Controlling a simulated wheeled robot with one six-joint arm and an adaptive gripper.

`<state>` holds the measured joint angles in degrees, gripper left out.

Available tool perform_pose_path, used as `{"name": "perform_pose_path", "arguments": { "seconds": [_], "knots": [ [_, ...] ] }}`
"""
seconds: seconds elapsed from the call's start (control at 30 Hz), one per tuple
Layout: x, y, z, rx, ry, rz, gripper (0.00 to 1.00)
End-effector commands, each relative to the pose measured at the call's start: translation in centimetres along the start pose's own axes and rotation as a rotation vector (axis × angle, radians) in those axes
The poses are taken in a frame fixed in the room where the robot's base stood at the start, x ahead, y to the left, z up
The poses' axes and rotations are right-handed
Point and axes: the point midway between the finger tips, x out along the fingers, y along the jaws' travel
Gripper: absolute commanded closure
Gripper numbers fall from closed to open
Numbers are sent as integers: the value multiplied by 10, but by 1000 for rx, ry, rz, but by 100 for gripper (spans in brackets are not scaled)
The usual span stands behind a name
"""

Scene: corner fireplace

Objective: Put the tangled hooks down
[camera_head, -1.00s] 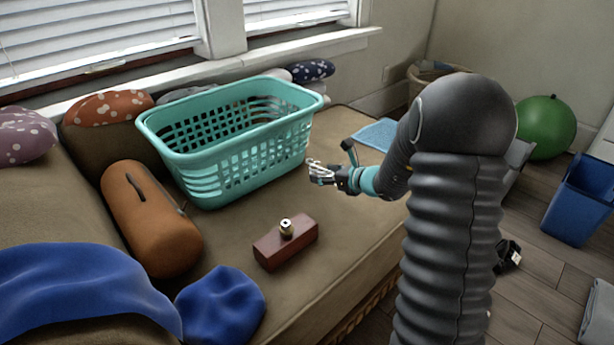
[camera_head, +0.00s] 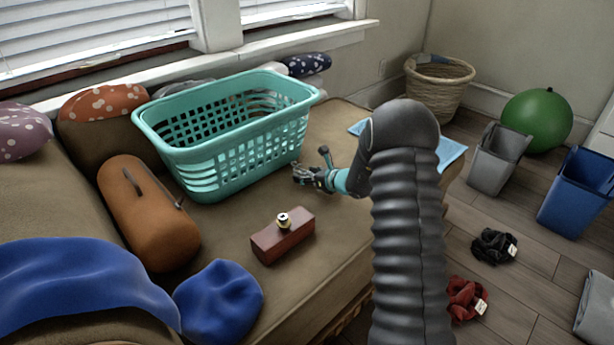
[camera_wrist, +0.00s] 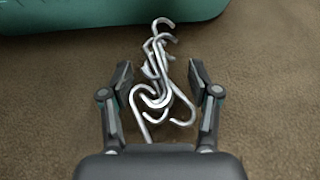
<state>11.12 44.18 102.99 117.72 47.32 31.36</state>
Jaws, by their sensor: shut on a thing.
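The tangled hooks (camera_wrist: 160,62) are a clump of shiny silver S-shaped hooks between my gripper's fingers in the wrist view. My gripper (camera_wrist: 160,82) is shut on them, and some hooks stick out beyond the fingertips. In the head view, my gripper (camera_head: 302,174) is low over the brown couch seat (camera_head: 335,220), just right of the teal laundry basket (camera_head: 222,180). The hooks show there only as a small silver patch. I cannot tell whether they touch the seat.
An orange bolster (camera_head: 150,215) and blue cushion (camera_head: 220,300) are to the left. A blue cloth (camera_head: 450,152) lies behind my arm. Bare seat surrounds the block.

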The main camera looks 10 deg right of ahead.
Motion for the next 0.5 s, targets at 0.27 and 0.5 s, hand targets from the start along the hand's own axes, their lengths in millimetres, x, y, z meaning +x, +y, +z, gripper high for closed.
{"name": "perform_pose_path", "arguments": {
  "seconds": [0.27, 0.5],
  "knots": [
    [1, 0, -2, -1, -2, -1, 77],
    [2, 0, -4, -1, -1, 0, 16]
  ]
}}
